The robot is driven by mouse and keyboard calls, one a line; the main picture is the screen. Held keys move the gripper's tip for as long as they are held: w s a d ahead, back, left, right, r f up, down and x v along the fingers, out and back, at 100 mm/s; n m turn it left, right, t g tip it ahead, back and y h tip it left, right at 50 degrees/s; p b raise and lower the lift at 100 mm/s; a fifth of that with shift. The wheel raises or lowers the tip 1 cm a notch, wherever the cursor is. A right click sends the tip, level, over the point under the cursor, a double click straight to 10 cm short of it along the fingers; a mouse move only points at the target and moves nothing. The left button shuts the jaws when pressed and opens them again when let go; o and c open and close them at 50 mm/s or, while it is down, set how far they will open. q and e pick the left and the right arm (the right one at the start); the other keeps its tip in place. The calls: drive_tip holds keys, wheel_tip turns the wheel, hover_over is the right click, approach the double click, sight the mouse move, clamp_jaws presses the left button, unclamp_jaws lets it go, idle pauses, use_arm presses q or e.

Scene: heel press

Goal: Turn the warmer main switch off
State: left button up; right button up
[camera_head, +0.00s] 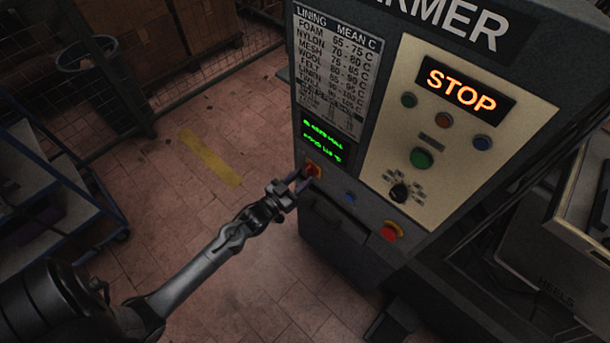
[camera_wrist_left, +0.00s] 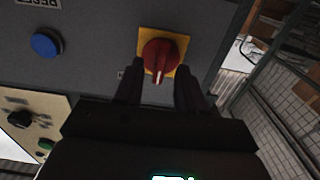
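The warmer (camera_head: 400,215) stands right of centre in the head view, with a lit STOP display (camera_head: 464,91). Its main switch is a red rotary knob on a yellow plate (camera_head: 313,169), low on the left edge of the front. It also shows in the left wrist view (camera_wrist_left: 160,57). My left gripper (camera_head: 301,180) is at the switch. In the left wrist view its two fingers (camera_wrist_left: 160,88) are apart, one on each side of the knob's lower part; I cannot tell whether they touch it. My right gripper is not in view.
A blue button (camera_head: 350,197) and a red button on yellow (camera_head: 391,231) sit right of the switch. A blue cart (camera_head: 60,185) stands at left.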

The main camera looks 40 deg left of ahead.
use_arm(q)
drive_tip(key=shift+w, duration=1.15)
drive_tip(key=shift+s, duration=0.1)
clamp_jaws()
